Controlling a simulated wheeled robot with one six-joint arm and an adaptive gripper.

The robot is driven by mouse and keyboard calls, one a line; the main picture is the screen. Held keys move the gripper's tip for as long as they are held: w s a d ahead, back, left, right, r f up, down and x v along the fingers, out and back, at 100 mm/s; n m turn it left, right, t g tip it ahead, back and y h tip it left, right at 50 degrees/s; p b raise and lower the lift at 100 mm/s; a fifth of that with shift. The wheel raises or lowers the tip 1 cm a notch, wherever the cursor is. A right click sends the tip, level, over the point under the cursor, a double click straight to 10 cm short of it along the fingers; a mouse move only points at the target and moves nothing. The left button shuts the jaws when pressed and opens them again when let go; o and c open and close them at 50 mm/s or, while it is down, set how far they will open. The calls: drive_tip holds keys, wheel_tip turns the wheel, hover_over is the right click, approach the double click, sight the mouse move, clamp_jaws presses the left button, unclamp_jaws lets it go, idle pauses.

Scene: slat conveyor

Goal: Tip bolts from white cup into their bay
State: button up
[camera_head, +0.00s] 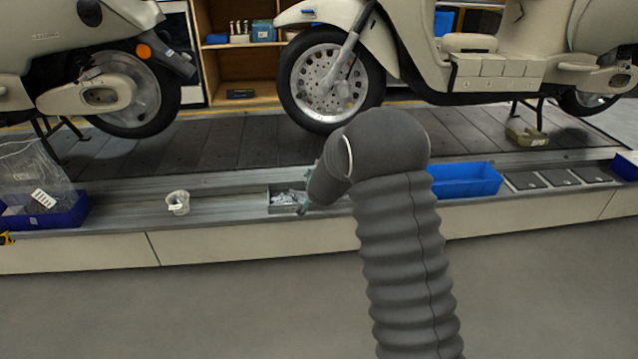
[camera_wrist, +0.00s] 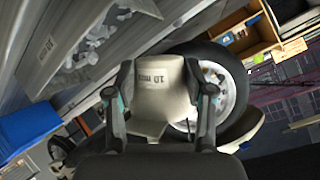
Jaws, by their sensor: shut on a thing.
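My gripper (camera_wrist: 160,86) is shut on a white cup (camera_wrist: 158,108) with a printed "10 mm" label, one finger on each side. The label reads upside down in the wrist view, and the cup's inside is hidden. A bay (camera_wrist: 45,47) with a label and pale bolts (camera_wrist: 88,52) shows at the upper left of the wrist view. In the head view the bay (camera_head: 270,203) holds small metal pieces on the ledge. My arm hides most of the gripper and the held cup there.
Another white cup (camera_head: 177,203) stands on the ledge left of the bay. A blue bin (camera_head: 70,217) with a clear bag is at the far left. A blue tray (camera_head: 468,180) and dark flat panels (camera_head: 555,179) lie right. Scooters (camera_head: 345,75) stand on the slat conveyor (camera_head: 225,145) behind.

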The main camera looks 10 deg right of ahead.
drive_tip(key=shift+f+b, duration=0.4)
drive_tip(key=shift+b, duration=0.8)
drive_tip(key=m+y+b, duration=0.1)
drive_tip(key=b, duration=0.3)
drive_tip(key=shift+f, duration=0.15)
drive_tip(key=shift+b, duration=0.3)
drive_tip(key=shift+m+y, duration=0.4)
drive_tip(key=shift+m, duration=0.1)
drive_tip(key=shift+p, duration=0.65)
drive_tip(key=shift+y, duration=0.3)
drive_tip(key=m+p, duration=0.1)
drive_tip(key=p, duration=0.1)
drive_tip(key=y+p, duration=0.1)
drive_tip(key=p, duration=0.2)
drive_tip(key=shift+a+f+m, duration=0.15)
drive_tip(key=shift+f+m, duration=0.05)
drive_tip(key=shift+m, duration=0.2)
